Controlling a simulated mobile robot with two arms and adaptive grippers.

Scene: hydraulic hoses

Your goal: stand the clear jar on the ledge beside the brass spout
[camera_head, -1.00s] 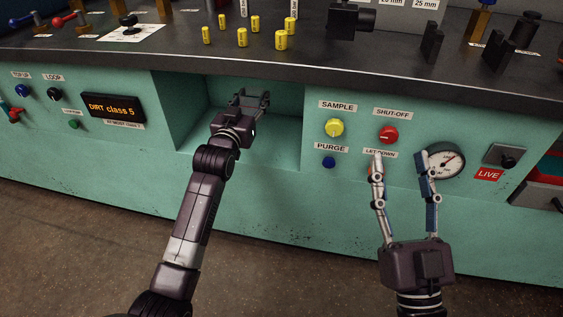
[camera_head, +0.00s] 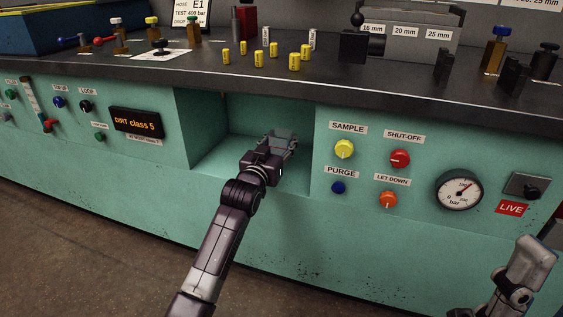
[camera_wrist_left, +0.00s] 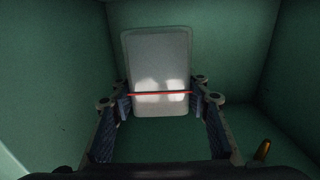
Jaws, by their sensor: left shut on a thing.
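The clear jar (camera_wrist_left: 158,60) is pale and see-through, with a red line across it. My left gripper (camera_head: 281,138) is shut on it inside the green recess; in the left wrist view its fingers (camera_wrist_left: 160,103) press the jar's two sides. In the head view the jar is a small grey shape, and whether its base touches the ledge (camera_head: 215,158), the recess floor, cannot be told. The brass spout (camera_wrist_left: 262,150) shows at the lower right of the left wrist view, apart from the jar. Part of my right gripper (camera_head: 525,272) shows at the lower right; its opening is hidden.
The recess walls close in on both sides of my left gripper. Right of it the green panel carries a yellow SAMPLE knob (camera_head: 344,149), a red SHUT-OFF knob (camera_head: 400,159) and a gauge (camera_head: 459,193). Several yellow cylinders (camera_head: 295,61) stand on the dark worktop above.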

